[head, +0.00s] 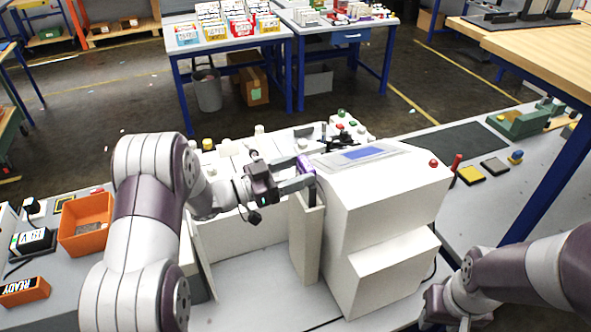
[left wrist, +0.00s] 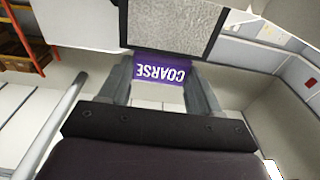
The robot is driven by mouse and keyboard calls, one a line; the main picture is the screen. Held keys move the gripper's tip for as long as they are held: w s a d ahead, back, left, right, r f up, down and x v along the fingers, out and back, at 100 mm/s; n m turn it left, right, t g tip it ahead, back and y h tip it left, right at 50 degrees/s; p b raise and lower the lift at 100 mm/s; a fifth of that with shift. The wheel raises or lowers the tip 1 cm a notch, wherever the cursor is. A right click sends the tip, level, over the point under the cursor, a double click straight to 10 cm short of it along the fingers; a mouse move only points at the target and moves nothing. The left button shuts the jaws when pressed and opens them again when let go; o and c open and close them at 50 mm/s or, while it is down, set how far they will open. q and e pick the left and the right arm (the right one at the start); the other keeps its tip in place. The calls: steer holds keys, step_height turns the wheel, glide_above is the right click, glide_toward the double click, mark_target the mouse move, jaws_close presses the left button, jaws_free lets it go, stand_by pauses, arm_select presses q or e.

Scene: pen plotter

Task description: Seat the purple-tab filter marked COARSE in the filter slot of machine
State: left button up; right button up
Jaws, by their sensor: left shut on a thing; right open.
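The purple-tab filter marked COARSE (left wrist: 161,70) is between the fingers of my left gripper (left wrist: 160,88), its label upside down in the left wrist view. A grey mesh panel (left wrist: 172,22) shows just beyond the tab. In the head view the purple tab (head: 305,164) is at the left side of the white machine (head: 385,200), and my left gripper (head: 300,178) is shut on it. The filter slot is hidden, so I cannot tell whether the filter is inside it. My right gripper (head: 445,318) is low at the right front, apart from the machine, and partly cut off.
An orange bin (head: 86,222) and a READY block (head: 24,291) are on the bench at the left. A dark mat (head: 455,147) and small pads lie at the right. A white panel (head: 308,240) stands open at the machine's left side. The grey bench top in front is clear.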

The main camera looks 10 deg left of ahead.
arm_select(q)
steer(key=shift+f+b, duration=0.65)
steer(key=shift+f, duration=0.3)
steer(key=o, duration=1.3)
steer(key=b+v, duration=0.2)
steer(key=v, duration=0.5)
steer(key=shift+s+a, duration=0.15)
steer(key=shift+a, duration=0.05)
